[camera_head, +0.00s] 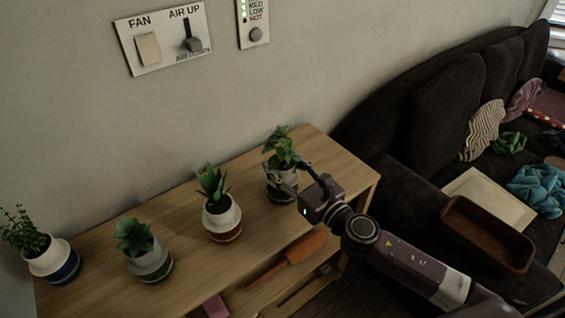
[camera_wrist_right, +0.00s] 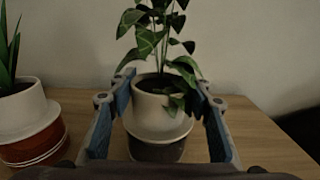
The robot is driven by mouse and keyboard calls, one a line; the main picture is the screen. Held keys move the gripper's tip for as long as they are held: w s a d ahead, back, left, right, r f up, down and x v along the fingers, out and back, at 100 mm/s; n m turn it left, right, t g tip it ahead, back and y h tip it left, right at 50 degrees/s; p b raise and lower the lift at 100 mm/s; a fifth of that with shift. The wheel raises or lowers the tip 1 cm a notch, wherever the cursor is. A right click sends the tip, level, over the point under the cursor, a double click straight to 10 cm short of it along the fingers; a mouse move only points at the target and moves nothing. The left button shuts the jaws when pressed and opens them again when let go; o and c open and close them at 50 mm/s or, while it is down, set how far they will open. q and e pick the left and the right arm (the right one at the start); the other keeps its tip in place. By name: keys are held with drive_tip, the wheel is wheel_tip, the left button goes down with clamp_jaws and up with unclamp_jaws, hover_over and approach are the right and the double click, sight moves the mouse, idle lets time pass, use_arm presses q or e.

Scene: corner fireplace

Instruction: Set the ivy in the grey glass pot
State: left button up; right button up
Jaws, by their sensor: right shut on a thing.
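The ivy (camera_head: 282,147), a leafy plant in a white pot, is at the right end of the wooden shelf top. In the right wrist view its white pot (camera_wrist_right: 160,112) stands upright between the fingers. The dark grey pot (camera_head: 279,194) is directly beneath it, and it also shows in the right wrist view (camera_wrist_right: 157,149). The white pot's lower part meets the grey pot's rim; I cannot tell how deep it sits. My right gripper (camera_head: 284,175) is shut on the ivy's white pot, a finger on each side. My left gripper is out of view.
Three other potted plants stand left on the wooden shelf top (camera_head: 190,262): a spiky one (camera_head: 222,217) in a red base, a succulent (camera_head: 150,262) in green, a bushy one (camera_head: 55,262) in blue. A dark sofa (camera_head: 430,115) with a brown tray (camera_head: 488,233) is at right.

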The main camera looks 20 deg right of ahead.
drive_tip(key=shift+f+b, duration=0.5)
idle(0.8)
drive_tip(key=o, duration=0.9)
drive_tip(key=shift+o, duration=0.2)
drive_tip(key=shift+f, duration=0.1)
drive_tip(key=shift+s, duration=0.1)
drive_tip(key=v, duration=1.2)
drive_tip(key=shift+d, duration=0.1)
